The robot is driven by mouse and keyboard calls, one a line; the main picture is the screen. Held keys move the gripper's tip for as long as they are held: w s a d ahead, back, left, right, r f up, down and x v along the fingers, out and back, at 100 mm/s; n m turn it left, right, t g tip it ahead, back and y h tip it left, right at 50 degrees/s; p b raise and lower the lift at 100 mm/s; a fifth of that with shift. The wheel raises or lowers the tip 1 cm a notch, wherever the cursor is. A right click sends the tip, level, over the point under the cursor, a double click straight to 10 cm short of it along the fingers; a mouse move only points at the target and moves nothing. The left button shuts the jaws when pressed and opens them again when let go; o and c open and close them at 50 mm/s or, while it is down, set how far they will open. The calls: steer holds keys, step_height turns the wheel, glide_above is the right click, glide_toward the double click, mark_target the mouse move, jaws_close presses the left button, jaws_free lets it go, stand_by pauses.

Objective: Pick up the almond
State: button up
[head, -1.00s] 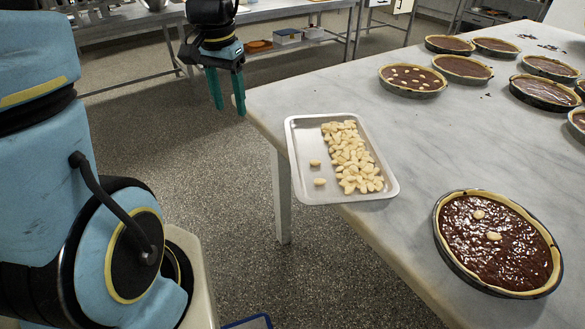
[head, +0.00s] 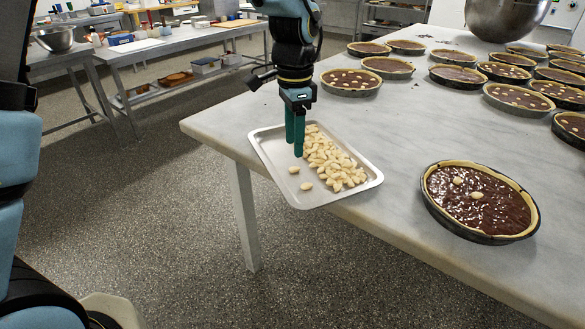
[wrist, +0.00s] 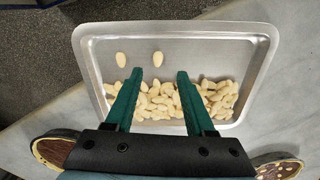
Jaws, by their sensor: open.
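Almonds lie on a silver tray (head: 262,150) at the table's near edge. A pile of almonds (head: 335,163) fills its right part, and two single almonds lie apart on the bare left part, one farther back (head: 294,170) and one nearer (head: 306,186). In the wrist view these two almonds (wrist: 121,60) (wrist: 158,59) lie beyond the fingertips. My gripper (head: 295,150) points down over the tray, with green fingers. In the wrist view the fingers of my gripper (wrist: 160,74) stand apart with nothing held, above the pile's edge.
A chocolate tart (head: 480,202) with two almonds on it stands right of the tray on the marble table (head: 400,140). Several more tarts (head: 350,82) and a metal bowl (head: 507,15) stand farther back. Bare marble lies between.

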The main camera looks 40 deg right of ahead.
mark_target(294, 168)
step_height(294, 168, down, 6)
steer(key=shift+s+a+r+p, duration=0.15)
steer(key=shift+r+p, duration=0.05)
steer(key=shift+p, duration=0.7)
jaws_close()
